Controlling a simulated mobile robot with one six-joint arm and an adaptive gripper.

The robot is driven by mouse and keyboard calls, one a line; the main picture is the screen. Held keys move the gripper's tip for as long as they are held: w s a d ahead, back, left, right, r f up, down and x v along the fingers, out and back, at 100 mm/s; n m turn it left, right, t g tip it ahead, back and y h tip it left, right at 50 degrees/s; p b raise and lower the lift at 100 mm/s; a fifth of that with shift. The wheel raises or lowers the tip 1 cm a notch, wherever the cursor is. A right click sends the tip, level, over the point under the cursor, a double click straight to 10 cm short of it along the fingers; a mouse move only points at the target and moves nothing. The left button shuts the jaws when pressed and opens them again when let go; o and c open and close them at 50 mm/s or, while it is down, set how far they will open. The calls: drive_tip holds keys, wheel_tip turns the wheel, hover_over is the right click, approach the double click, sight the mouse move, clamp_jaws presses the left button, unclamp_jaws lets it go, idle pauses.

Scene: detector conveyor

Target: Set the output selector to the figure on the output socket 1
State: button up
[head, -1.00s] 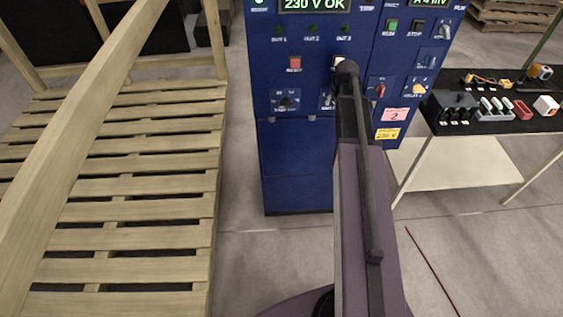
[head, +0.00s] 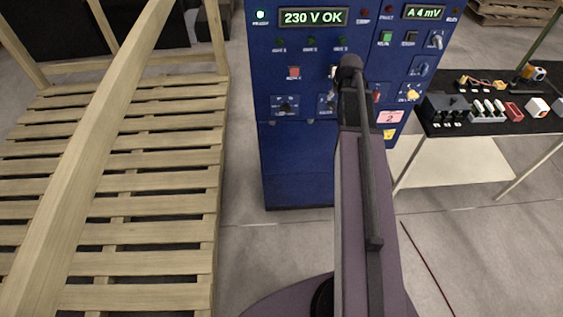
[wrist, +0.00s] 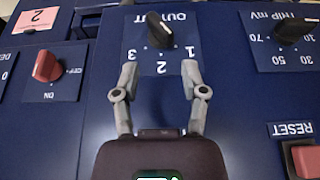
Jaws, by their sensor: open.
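The output selector (wrist: 160,30) is a black knob on a blue plate in the wrist view, which shows the panel upside down. The figures 3, 2 and 1 stand around it; I cannot tell surely which one it points at. My gripper (wrist: 159,72) is open and empty, its two fingers spread below the knob in the picture, apart from it. A pink label with a 2 (head: 390,117) is on the cabinet, also in the wrist view (wrist: 37,19).
The trip knob (wrist: 291,28) and red reset button (wrist: 303,158) lie right of my gripper in the wrist view, a red on-off switch (wrist: 47,66) left. A wooden pallet frame (head: 130,190) stands left of the cabinet. A table (head: 470,125) with parts stands right.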

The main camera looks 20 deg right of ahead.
drive_tip(key=shift+d+p+v, duration=0.25)
drive_tip(key=shift+p+v, duration=1.95)
drive_tip(key=shift+v, duration=0.55)
drive_tip(key=s+a+f+n+g+b, duration=0.1)
drive_tip(key=s+a+f+b, duration=0.3)
drive_tip(key=a, duration=0.4)
drive_tip(key=s+a+f+g+b, duration=0.1)
drive_tip(key=s+a+f+b, duration=0.3)
drive_tip(key=a+f+b, duration=0.3)
drive_tip(key=s+a+f+n+g+y+b, duration=0.1)
drive_tip(key=s+a+f+b, duration=0.3)
drive_tip(key=a+f, duration=0.3)
drive_tip(key=shift+s+a+n+g+b, duration=0.35)
drive_tip(key=shift+a+b, duration=0.55)
drive_tip(key=shift+a, duration=0.65)
drive_tip(key=shift+w, duration=0.15)
drive_tip(key=w+d+r+m+t+h+p, duration=0.1)
drive_tip(key=w+d+r+t+h+p, duration=0.1)
drive_tip(key=w+d+r+h+p, duration=0.5)
drive_tip(key=w+d+r+p, duration=0.2)
drive_tip(key=w+d+r, duration=0.1)
drive_tip(key=d+r, duration=0.1)
drive_tip(key=w+d+r+p, duration=0.2)
drive_tip(key=w+d+r, duration=0.1)
drive_tip(key=d, duration=0.3)
drive_tip(key=shift+w+d+r+t, duration=0.3)
drive_tip(key=shift+w+r+t, duration=0.05)
drive_tip(key=shift+r, duration=0.4)
drive_tip(key=shift+d+f, duration=0.1)
drive_tip(key=shift+f, duration=0.1)
